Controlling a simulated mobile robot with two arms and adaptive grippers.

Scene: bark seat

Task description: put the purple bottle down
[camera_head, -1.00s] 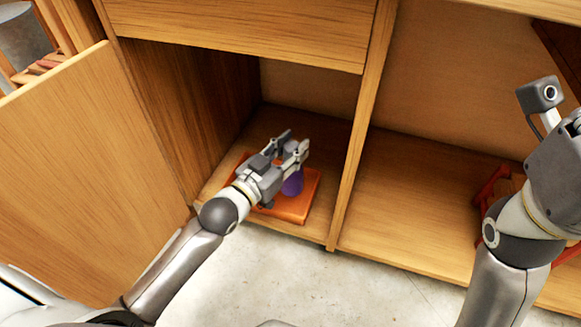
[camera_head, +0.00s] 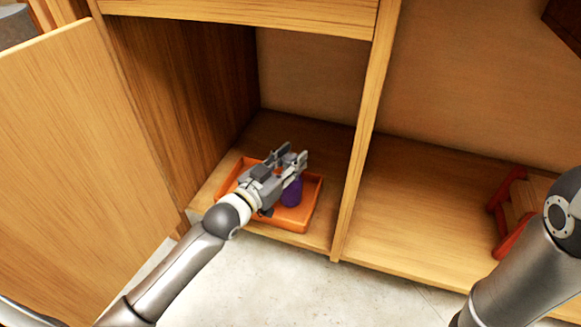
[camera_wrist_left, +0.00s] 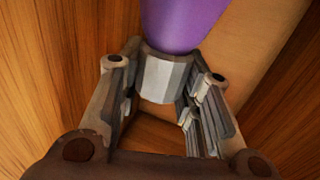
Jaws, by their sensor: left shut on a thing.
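The purple bottle (camera_head: 291,192) is in the left cabinet compartment, at or just above the orange tray (camera_head: 297,222). My left gripper (camera_head: 291,154) reaches in over the tray and partly hides the bottle. In the left wrist view the purple body (camera_wrist_left: 182,22) and its grey faceted end (camera_wrist_left: 165,78) show between the fingers, and the gripper is shut on it. I cannot tell whether the bottle's base touches the tray. My right gripper is outside the picture; only part of my right arm shows.
An open cabinet door (camera_head: 85,160) stands at the left. A vertical divider (camera_head: 362,130) rises close to the tray's right side. The right compartment's floor (camera_head: 420,205) is mostly bare, with a red-framed wooden object (camera_head: 513,205) at its right.

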